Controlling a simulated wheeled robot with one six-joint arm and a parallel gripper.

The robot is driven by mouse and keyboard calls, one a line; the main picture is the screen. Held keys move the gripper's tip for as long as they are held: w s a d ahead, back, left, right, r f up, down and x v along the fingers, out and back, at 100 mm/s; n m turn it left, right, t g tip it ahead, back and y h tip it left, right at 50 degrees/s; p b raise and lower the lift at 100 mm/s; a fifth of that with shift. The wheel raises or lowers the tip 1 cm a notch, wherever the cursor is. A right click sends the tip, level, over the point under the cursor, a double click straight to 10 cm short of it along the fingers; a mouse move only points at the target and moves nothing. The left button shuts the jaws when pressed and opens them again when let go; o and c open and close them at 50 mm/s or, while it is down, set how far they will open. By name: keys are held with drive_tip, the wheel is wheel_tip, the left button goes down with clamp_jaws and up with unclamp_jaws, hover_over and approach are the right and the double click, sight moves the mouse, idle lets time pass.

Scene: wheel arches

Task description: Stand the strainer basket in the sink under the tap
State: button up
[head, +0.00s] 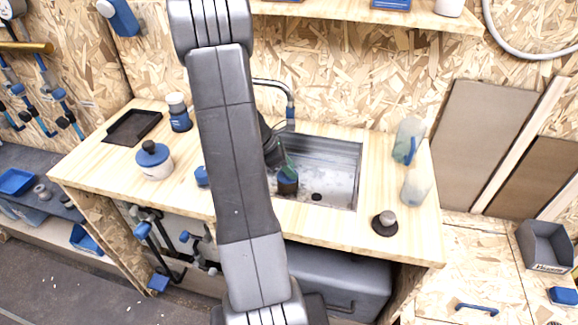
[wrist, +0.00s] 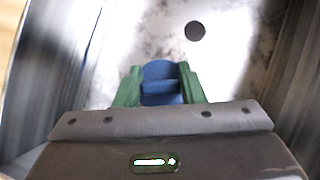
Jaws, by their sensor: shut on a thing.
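My gripper (head: 287,168) is down in the sink, at the left part of the basin. Its green fingers are shut on a blue piece, apparently the strainer basket (head: 288,187). In the wrist view the blue strainer basket (wrist: 160,88) sits between the fingers, with its lower part hidden by my gripper. Whether it touches the sink floor is unclear. The metal sink (head: 335,172) has a dark round drain (head: 316,197), to the right of the basket; the drain (wrist: 195,31) is ahead in the wrist view. The tap (head: 290,106) arches from behind my arm, its blue-tipped spout above the sink's back edge.
A white-and-blue pot (head: 153,161), a blue-grey jar (head: 178,112) and a black tray (head: 133,127) stand on the left counter. A shelf (head: 370,14) runs above.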

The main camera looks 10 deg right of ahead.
drive_tip(key=shift+f, duration=0.15)
drive_tip(key=o, duration=1.2)
drive_tip(key=shift+c, duration=0.2)
drive_tip(key=shift+r, duration=0.25)
drive_tip(key=v, duration=1.2)
drive_tip(key=shift+p, duration=0.4)
